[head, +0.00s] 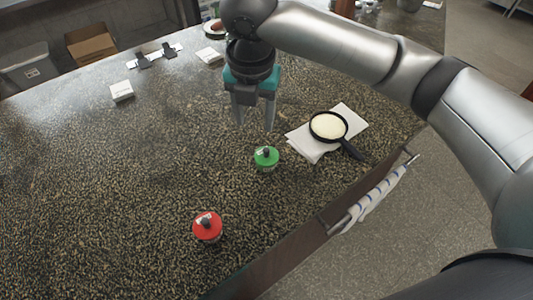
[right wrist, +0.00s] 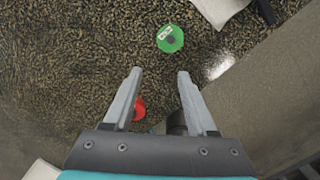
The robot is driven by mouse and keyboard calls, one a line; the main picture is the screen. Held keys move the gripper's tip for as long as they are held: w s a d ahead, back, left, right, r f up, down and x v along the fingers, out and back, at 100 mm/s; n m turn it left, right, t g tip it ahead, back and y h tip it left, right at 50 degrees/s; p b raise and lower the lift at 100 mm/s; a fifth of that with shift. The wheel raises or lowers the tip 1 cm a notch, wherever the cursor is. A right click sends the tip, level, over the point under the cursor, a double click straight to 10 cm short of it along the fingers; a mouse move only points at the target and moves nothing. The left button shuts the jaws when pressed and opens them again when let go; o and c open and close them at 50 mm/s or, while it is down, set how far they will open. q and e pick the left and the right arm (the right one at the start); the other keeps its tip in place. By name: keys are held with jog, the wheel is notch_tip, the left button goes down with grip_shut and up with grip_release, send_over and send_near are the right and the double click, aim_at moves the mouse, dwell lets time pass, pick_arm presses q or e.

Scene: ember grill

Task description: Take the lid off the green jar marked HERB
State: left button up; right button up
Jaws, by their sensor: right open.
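The green jar (head: 266,160) stands upright on the speckled counter, with its green lid on and a dark knob on top. In the right wrist view the green lid (right wrist: 170,39) shows from above with a white label. My right gripper (head: 254,128) is open and empty, pointing down above the counter, behind the jar in the head view and apart from it. In the right wrist view its fingertips (right wrist: 160,73) show spread, with the lid beyond them. My left gripper is not in view.
A red-lidded jar (head: 207,227) stands near the front edge; part of its lid shows between my fingers (right wrist: 139,108). A black pan (head: 328,126) with pale contents rests on a white cloth (head: 350,117) to the right. A towel (head: 376,198) hangs on the rail.

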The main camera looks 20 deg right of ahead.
jog(key=d+r, duration=0.1)
jog(key=b, duration=0.1)
send_over(267, 150)
jog(key=a, duration=0.1)
jog(key=shift+n, duration=0.3)
jog(key=f, duration=0.9)
jog(key=shift+s+a+f, duration=0.2)
jog(key=shift+s+f, duration=0.15)
jog(key=shift+s, duration=0.05)
jog(key=f, duration=0.3)
jog(key=d+f, duration=0.1)
jog(key=f, duration=0.1)
jog(key=shift+w+d, duration=0.1)
jog(key=shift+w, duration=0.3)
grip_shut()
